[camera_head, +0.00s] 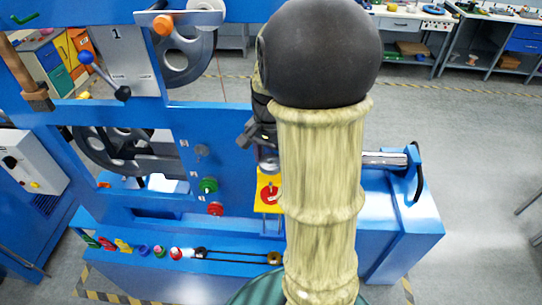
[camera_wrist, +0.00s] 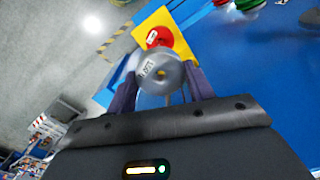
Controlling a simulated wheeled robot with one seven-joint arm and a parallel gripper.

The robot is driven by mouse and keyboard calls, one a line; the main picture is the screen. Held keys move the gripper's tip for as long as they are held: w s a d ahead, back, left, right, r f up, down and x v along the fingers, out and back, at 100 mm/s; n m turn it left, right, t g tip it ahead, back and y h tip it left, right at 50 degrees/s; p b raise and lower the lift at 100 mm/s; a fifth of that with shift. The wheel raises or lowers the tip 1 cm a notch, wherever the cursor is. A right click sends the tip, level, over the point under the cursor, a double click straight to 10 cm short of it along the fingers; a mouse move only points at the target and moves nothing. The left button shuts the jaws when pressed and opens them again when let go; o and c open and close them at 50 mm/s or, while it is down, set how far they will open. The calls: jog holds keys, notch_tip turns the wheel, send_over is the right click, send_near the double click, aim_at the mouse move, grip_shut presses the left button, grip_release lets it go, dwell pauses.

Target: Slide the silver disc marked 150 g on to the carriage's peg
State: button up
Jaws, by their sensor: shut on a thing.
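In the wrist view my gripper (camera_wrist: 162,82) is shut on a silver disc (camera_wrist: 152,86), one finger on each side of it. The disc has a small central hole and a pale label whose print is too blurred to read. Just beyond it is the yellow carriage (camera_wrist: 184,44) with a red disc (camera_wrist: 155,34) on its face. In the head view the carriage (camera_head: 262,202) and red disc (camera_head: 268,194) show below my gripper, partly covered by my arm. The peg is hard to make out, and I cannot tell whether the silver disc touches it.
A blue machine frame (camera_head: 230,235) surrounds the carriage. Green (camera_head: 208,185) and dark red (camera_head: 216,209) knobs sit left of it, with a grey one (camera_head: 201,150) above. Several small coloured parts line the front ledge. Large grey wheels (camera_head: 185,55) are at the left.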

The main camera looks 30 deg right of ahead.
jog(key=shift+f+b, duration=2.05)
jog(key=shift+f, duration=0.55)
jog(key=shift+d, duration=0.1)
jog(key=shift+f, duration=0.15)
jog(key=shift+s, duration=0.1)
jog(key=shift+f, duration=0.15)
jog(key=shift+f+b, duration=0.4)
jog(key=shift+f, duration=0.4)
jog(key=shift+f+b, duration=0.3)
jog(key=shift+f, duration=0.2)
jog(key=shift+f, duration=0.15)
dwell(0.5)
